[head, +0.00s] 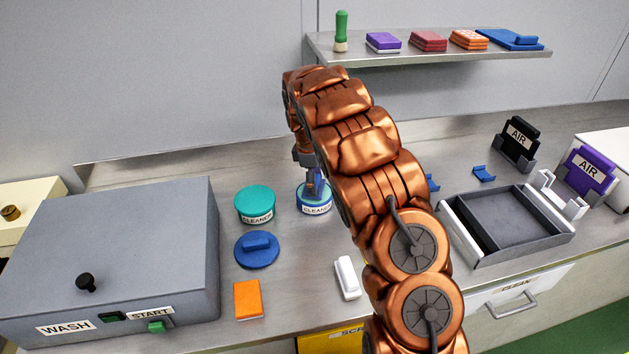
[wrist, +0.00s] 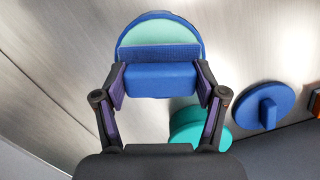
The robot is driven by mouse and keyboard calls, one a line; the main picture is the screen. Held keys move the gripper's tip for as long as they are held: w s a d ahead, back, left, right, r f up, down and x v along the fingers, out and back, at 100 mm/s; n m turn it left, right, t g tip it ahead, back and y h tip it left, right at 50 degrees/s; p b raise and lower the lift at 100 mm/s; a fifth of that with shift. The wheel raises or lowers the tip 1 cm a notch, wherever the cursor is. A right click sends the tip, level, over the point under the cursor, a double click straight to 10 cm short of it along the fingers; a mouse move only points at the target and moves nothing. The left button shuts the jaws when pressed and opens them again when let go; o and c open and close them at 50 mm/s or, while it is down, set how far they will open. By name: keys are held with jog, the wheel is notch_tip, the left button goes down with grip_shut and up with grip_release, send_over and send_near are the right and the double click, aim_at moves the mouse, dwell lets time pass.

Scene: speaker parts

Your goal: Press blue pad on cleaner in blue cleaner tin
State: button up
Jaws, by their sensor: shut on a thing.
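The blue cleaner tin (head: 314,208), labelled CLEANER, stands on the metal counter beside my arm. In the wrist view its open top shows pale teal cleaner (wrist: 158,27) inside a blue rim. My gripper (wrist: 162,80) is shut on the blue pad (wrist: 160,78), one finger on each side of its block. The pad is at the tin's mouth and covers the near part of the cleaner. I cannot tell whether its underside touches the cleaner. In the head view my gripper (head: 316,187) points down at the tin, partly hidden by my arm.
A teal cleaner tin (head: 254,205) stands left of the blue one. A round blue lid with a handle (head: 257,250), an orange block (head: 248,300) and a white block (head: 347,278) lie nearer. The grey WASH box (head: 120,255) is left; a divided tray (head: 510,226) is right.

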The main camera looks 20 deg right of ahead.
aim_at(317, 180)
jog(key=shift+f, duration=0.5)
dwell(1.4)
jog(key=shift+r, duration=0.15)
jog(key=shift+r, duration=3.4)
jog(key=s+a+f+m, duration=0.2)
jog(key=s+a+m, duration=0.1)
jog(key=a+m, duration=0.2)
jog(key=s+a+f+m+y, duration=0.1)
jog(key=s+a+f+m, duration=0.1)
jog(key=s+a+m, duration=0.2)
jog(key=shift+a+f+m+g, duration=0.25)
jog(key=shift+a+m, duration=0.85)
jog(key=shift+a, duration=0.95)
